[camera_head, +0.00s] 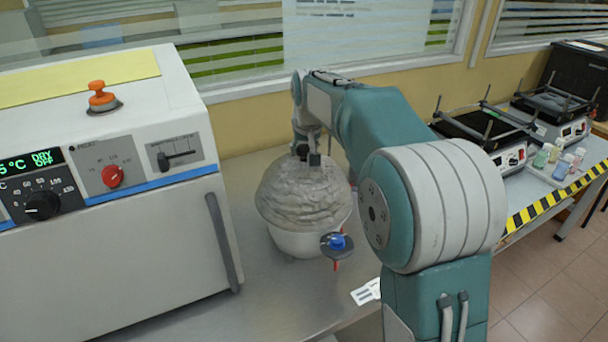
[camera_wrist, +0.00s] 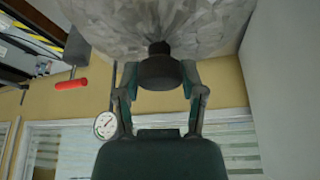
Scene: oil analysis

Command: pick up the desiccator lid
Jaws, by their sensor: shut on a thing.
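The desiccator lid (camera_head: 302,196) is a grey, rough-looking dome in the head view. It sits on or just over the pale desiccator bowl (camera_head: 297,241); I cannot tell whether there is a gap. In the wrist view the lid (camera_wrist: 150,25) fills the top, with its dark knob (camera_wrist: 160,67) between my fingers. My gripper (camera_wrist: 159,85) is shut on this knob. In the head view my gripper (camera_head: 308,157) is at the top of the dome, partly hidden by my arm. A blue-capped valve (camera_head: 338,242) is at the bowl's front right.
A white oven (camera_head: 120,240) with an orange knob on top (camera_head: 101,97) stands close on the left. Hotplates (camera_head: 490,140) and small bottles (camera_head: 558,150) are at the right. A white card (camera_head: 366,292) lies near the front edge. A gauge (camera_wrist: 105,125) shows in the wrist view.

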